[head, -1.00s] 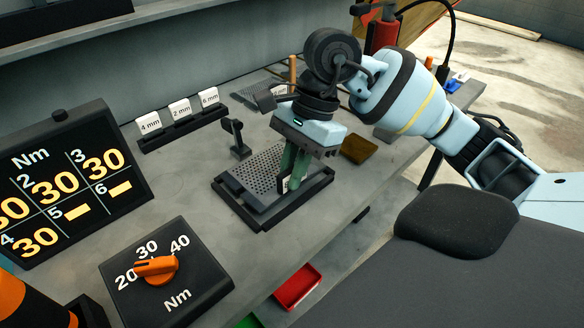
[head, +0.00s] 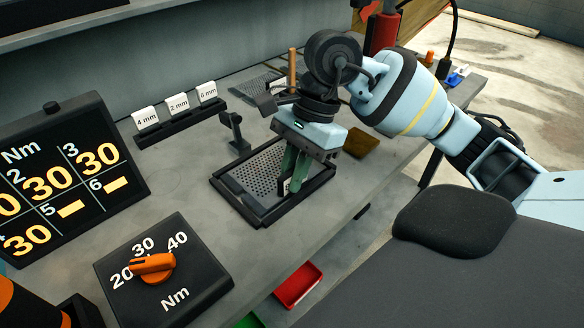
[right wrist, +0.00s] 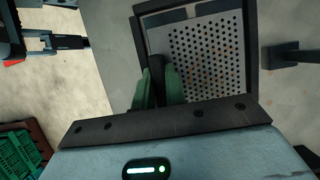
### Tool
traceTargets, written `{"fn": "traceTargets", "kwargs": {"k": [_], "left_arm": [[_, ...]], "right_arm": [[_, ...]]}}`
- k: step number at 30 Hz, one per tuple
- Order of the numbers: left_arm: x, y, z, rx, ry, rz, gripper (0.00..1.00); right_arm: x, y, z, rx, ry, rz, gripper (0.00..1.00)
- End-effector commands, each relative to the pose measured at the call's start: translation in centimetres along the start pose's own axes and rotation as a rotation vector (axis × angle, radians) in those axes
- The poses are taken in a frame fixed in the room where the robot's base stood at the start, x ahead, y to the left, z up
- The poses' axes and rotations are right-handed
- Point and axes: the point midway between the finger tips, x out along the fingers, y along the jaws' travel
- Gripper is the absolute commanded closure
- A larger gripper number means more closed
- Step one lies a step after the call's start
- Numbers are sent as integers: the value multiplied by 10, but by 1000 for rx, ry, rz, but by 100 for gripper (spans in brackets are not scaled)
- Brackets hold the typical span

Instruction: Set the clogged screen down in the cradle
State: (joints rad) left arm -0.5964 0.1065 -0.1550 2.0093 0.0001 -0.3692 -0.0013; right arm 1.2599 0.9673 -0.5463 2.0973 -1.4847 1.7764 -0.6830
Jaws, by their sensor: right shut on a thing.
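The clogged screen (head: 255,174) is a grey perforated plate. It lies low within the black rectangular rim of the cradle (head: 238,208); I cannot tell whether it rests fully on the bottom. In the right wrist view the screen (right wrist: 205,55) shows brownish specks in some holes, with the dark cradle rim (right wrist: 250,45) around it. My right gripper (head: 291,186) points down at the screen's right end, its green fingers (right wrist: 160,92) shut on a dark grip of the screen, partly hidden by the fingers. My left gripper is not in view.
A small black post (head: 234,132) stands just behind the cradle. A rack labelled 4, 2 and 6 mm (head: 180,127) is further back. A brown block (head: 361,143) lies to the right. A torque dial box (head: 165,275) and Nm display (head: 70,180) are left. A red bin (head: 298,286) is below the bench edge.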

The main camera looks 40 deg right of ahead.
Motion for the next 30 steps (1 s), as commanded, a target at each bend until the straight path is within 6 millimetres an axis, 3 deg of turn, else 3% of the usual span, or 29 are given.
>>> {"fn": "traceTargets", "kwargs": {"k": [6, 7, 12, 24, 30], "left_arm": [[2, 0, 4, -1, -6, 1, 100], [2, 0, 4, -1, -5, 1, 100], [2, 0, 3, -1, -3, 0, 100], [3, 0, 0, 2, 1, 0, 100], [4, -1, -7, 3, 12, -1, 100]], "right_arm": [[4, 0, -2, 0, 0, -2, 100], [4, 0, -2, -1, 0, -2, 85], [3, 0, -2, -1, 0, -2, 63], [4, 0, -2, 0, 0, 0, 62], [-28, -1, -1, 0, -1, -5, 62]]}}
